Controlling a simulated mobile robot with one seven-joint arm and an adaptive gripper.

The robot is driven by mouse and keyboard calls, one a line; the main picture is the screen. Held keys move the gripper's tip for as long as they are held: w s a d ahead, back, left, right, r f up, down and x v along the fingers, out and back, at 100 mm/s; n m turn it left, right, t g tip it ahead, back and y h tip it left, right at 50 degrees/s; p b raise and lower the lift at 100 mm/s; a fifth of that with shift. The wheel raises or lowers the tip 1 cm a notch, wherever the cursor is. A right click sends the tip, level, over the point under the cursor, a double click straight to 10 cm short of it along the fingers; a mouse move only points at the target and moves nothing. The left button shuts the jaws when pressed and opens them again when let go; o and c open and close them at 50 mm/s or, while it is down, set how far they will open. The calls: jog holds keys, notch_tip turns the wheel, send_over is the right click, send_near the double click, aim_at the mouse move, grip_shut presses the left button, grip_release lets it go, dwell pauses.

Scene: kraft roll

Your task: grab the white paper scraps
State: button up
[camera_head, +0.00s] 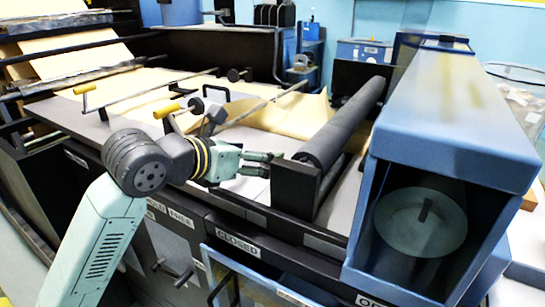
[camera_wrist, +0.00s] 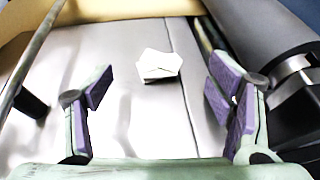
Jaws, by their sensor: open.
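The white paper scraps (camera_wrist: 158,66) show in the wrist view as a small crumpled, folded piece on the grey metal bed, ahead of my gripper and roughly midway between its fingers. I cannot make out the scraps in the head view. My gripper (camera_wrist: 162,92) is open and empty, with purple pads on both fingers. In the head view my gripper (camera_head: 268,163) reaches right, low over the bed's front part, its tips close to the black roller's end block.
A black roller (camera_head: 345,125) stands right of my gripper, beside a blue housing (camera_head: 455,110). Tan kraft paper (camera_head: 285,115) lies on the bed behind, curling up. Metal rods with yellow handles (camera_head: 166,109) cross it at left. A grey rod (camera_wrist: 28,55) is at the wrist view's left.

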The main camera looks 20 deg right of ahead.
jog(key=shift+f+p+x, duration=0.15)
jog(key=shift+p+x, duration=0.5)
jog(key=shift+x, duration=0.75)
jog(key=shift+f+p+x, duration=0.15)
jog(key=shift+p+x, duration=0.5)
jog(key=shift+x, duration=0.7)
jog(key=shift+a, duration=0.15)
jog(key=shift+c, duration=0.5)
jog(key=c, duration=0.8)
